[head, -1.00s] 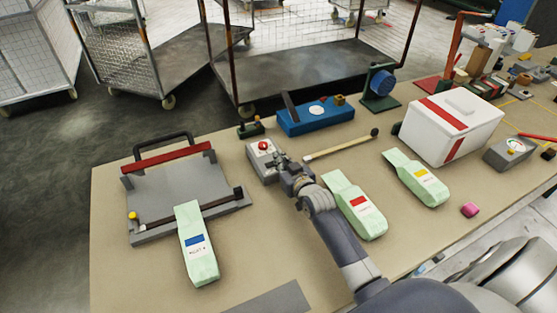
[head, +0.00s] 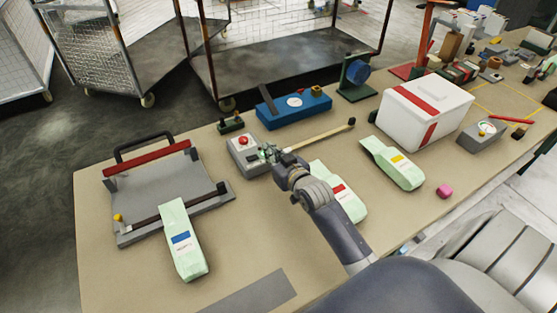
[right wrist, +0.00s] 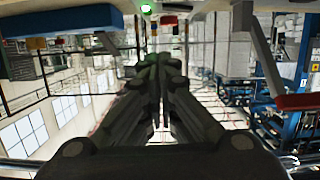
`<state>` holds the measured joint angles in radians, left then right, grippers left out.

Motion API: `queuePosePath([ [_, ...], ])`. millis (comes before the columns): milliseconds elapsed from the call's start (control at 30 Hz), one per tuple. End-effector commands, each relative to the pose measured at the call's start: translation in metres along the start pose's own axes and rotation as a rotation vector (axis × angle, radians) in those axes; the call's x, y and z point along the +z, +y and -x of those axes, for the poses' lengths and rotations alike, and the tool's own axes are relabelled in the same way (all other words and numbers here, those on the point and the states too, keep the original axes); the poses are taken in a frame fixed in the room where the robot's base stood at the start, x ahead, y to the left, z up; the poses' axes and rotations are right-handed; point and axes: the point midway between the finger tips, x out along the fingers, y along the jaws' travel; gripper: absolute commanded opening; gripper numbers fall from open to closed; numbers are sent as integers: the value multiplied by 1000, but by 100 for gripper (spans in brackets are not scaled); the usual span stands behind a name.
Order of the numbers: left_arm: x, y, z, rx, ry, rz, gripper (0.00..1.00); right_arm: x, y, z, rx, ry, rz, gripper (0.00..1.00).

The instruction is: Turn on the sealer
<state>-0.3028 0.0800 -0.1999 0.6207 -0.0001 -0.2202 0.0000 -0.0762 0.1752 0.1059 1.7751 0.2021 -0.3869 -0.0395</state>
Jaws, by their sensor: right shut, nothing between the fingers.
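The sealer (head: 150,188) is a flat grey device with a red bar and a dark handle at the left of the table. A pale green bag (head: 184,262) with a blue label lies over its front edge. To its right stands a small grey control box (head: 237,157) with a red button (head: 243,141). My right gripper (head: 268,155) is shut and empty at the right side of this box, partly covering it. Green shows at its fingertips; I cannot tell contact. In the right wrist view the shut fingers (right wrist: 155,65) point toward a bright green spot (right wrist: 146,9). My left gripper is out of view.
A wooden stick (head: 325,135) and a blue device (head: 292,109) lie behind the gripper. Two more green bags, one yellow-labelled (head: 393,164) and one red-labelled (head: 350,205), lie to the right, near a white box (head: 405,115). The front left table is mostly clear.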

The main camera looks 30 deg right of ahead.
Motion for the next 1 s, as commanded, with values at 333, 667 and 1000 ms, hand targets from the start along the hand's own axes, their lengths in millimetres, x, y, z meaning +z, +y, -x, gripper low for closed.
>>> queuePosePath([
  [333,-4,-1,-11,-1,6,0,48,1,2,40,1,1,1,0],
  [667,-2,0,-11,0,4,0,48,0,2,45,1,0,1,0],
  [1000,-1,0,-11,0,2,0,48,0,2,45,1,0,1,0],
])
